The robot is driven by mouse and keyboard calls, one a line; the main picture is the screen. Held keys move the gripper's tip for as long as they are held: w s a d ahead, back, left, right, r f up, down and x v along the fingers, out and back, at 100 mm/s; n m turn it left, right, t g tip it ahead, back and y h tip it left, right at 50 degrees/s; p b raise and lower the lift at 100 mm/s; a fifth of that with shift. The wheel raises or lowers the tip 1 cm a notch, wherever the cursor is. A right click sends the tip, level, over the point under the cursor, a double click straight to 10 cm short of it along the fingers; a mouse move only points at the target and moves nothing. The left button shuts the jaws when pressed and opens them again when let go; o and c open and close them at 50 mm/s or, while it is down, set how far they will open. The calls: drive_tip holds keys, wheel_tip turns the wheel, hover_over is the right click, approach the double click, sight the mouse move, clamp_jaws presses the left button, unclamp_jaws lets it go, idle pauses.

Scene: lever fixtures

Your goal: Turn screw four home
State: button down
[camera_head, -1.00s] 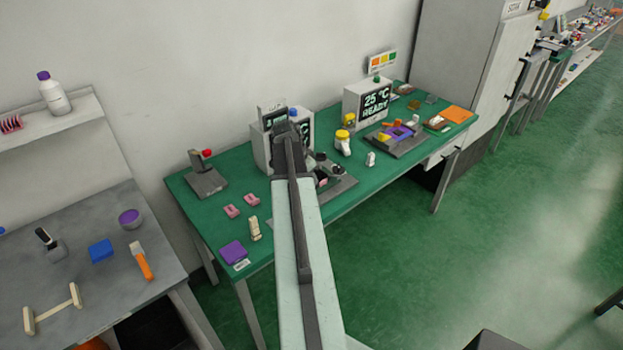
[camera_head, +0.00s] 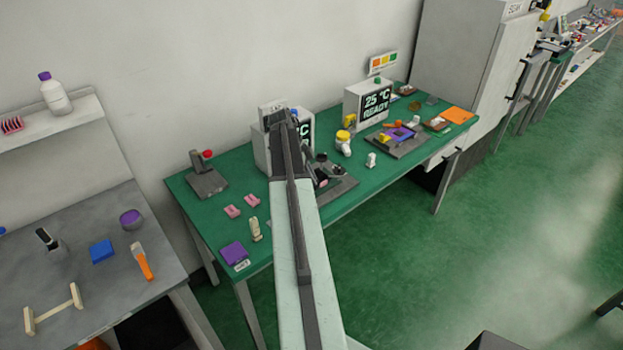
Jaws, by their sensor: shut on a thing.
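A dark grey fixture plate (camera_head: 340,188) with small dark and pink parts lies on the green table, just right of my arm. My arm reaches over the table from the bottom, and its dark end bends down beside the fixture. My gripper (camera_head: 310,158) is small and partly hidden behind my own arm at the left side of the fixture. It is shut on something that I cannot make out. I cannot pick out screw four or tell how far in it sits.
A grey display box (camera_head: 262,145) stands behind my arm. Another box (camera_head: 368,104) reads 25 °C READY. A yellow-capped white bottle (camera_head: 343,145) and a small white piece (camera_head: 371,160) stand right of the fixture. A red-knobbed lever fixture (camera_head: 206,180) and pink pieces (camera_head: 233,211) are at left.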

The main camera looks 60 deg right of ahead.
drive_tip(key=shift+a, duration=0.1)
idle(0.4)
drive_tip(key=c, duration=1.5)
unclamp_jaws()
drive_tip(key=shift+r, duration=0.1)
drive_tip(key=p+v, duration=0.7)
drive_tip(key=shift+w+r, duration=0.15)
drive_tip(key=shift+r, duration=0.1)
